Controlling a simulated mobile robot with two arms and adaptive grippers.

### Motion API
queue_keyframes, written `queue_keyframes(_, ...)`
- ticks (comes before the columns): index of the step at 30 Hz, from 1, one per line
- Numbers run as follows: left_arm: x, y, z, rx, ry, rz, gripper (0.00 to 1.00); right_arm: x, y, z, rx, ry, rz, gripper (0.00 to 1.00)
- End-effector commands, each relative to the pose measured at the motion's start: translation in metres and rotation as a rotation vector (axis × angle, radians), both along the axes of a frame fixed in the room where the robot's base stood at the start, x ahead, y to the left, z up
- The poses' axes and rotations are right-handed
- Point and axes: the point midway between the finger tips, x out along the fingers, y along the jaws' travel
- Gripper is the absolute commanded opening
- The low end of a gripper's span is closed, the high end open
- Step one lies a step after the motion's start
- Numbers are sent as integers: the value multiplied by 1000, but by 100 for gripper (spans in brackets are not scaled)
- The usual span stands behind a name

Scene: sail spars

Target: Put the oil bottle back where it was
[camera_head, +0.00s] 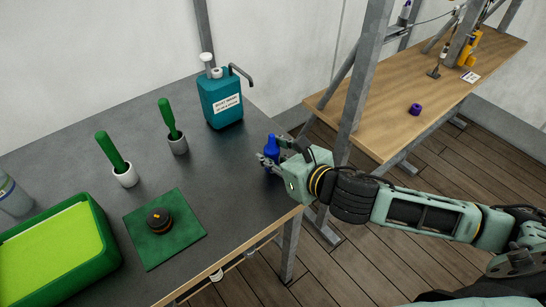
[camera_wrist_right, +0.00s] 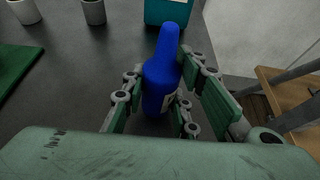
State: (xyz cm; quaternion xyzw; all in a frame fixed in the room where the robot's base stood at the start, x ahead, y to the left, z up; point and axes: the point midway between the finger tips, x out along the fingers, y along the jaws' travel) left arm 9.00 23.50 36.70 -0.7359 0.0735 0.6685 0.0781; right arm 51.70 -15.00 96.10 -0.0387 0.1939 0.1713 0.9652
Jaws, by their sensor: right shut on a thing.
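The oil bottle is a small blue bottle (camera_head: 271,149) at the right edge of the dark grey table (camera_head: 240,187). My right gripper (camera_head: 272,158) is shut around it from the right. In the right wrist view the blue bottle (camera_wrist_right: 162,75) stands about upright between the two fingers of my right gripper (camera_wrist_right: 165,100), with part of a pale label showing. The fingers hide its lower part, so I cannot tell if its base touches the table. My left gripper is not in view.
A teal pump bottle (camera_head: 221,103) stands behind. Two cups with green-handled tools, a grey one (camera_head: 178,145) and a white one (camera_head: 126,177), stand left. A dark round object (camera_head: 158,220) sits on a green mat (camera_head: 185,248). A green tray (camera_head: 106,262) is front left. A metal post (camera_head: 361,80) rises right.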

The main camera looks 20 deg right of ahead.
Motion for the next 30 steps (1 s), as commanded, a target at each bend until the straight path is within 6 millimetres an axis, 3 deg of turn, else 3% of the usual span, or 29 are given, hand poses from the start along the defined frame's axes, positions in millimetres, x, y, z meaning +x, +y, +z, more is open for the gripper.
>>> queue_keyframes(13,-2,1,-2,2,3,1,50,0,0,-10,-1,-2,-1,0)
queue_keyframes(14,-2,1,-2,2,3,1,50,0,0,-10,-1,-1,-1,27)
queue_keyframes(18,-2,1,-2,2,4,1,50,0,0,-9,0,-1,0,40)
queue_keyframes(21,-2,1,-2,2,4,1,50,0,0,-9,0,-1,0,46)
queue_keyframes(30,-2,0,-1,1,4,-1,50,0,0,-7,1,-2,0,46)
